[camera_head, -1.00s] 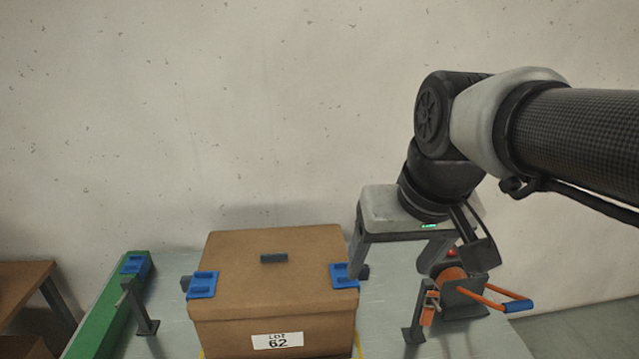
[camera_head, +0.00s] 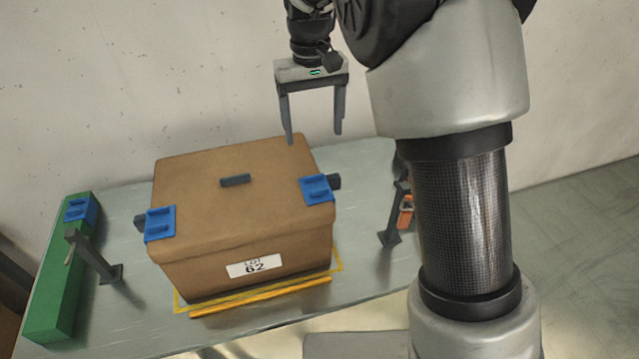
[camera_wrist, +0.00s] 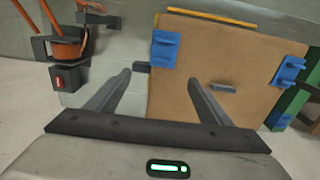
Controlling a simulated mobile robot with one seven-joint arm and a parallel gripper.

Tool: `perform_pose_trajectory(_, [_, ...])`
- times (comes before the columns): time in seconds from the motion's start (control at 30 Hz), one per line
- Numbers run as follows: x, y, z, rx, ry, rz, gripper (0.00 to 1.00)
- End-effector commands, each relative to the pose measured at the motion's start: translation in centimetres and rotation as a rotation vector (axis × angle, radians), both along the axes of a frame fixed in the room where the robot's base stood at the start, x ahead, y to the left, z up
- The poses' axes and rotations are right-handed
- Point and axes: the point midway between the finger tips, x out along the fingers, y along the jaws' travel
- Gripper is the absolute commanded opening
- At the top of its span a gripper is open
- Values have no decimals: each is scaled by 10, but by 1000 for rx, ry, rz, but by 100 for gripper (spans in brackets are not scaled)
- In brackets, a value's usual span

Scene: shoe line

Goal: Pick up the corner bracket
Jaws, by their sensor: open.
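Three blue corner brackets are in the head view. One sits on the right top edge of the brown carton (camera_head: 316,188), one on its left top edge (camera_head: 160,223), and one on the far end of a green beam (camera_head: 80,209). In the wrist view, the two carton brackets show at upper middle (camera_wrist: 165,49) and right (camera_wrist: 288,70). My gripper (camera_head: 314,137) is open and empty, fingers down, near the carton's back right corner. It is apart from the brackets. The carton (camera_head: 225,260) is closed and labelled LOT 62.
The carton stands in a yellow outline on a grey table (camera_head: 130,320). Dark posts stand at left (camera_head: 95,257) and right (camera_head: 391,230). The green beam (camera_head: 50,305) runs along the left edge. An orange strap reel (camera_wrist: 67,48) and a red-switched box (camera_wrist: 68,77) show in the wrist view.

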Motion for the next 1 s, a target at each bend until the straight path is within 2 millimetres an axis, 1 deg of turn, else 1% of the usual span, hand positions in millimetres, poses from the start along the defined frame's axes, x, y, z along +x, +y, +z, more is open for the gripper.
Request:
perform_pose_trajectory(0.03, [-1, -1, -13, -2, 4, 0, 73])
perform_pose_trajectory(0.1, [-1, -1, -28, -2, 5, -1, 73])
perform_pose_trajectory(0.2, [-1, -1, -48, -1, 4, -2, 73])
perform_pose_trajectory(0.3, [0, -1, -63, -1, 2, -1, 73])
perform_pose_trajectory(0.57, [-1, 0, -82, -1, 2, 0, 73])
perform_pose_trajectory(0.73, [-4, 5, -107, -2, 4, 0, 73])
perform_pose_trajectory(0.83, [-3, 5, -120, -1, 3, -2, 73])
perform_pose_trajectory(0.9, [-3, 4, -125, 0, 1, -2, 73])
perform_pose_trajectory(1.0, [-2, 4, -127, 0, -1, -1, 73])
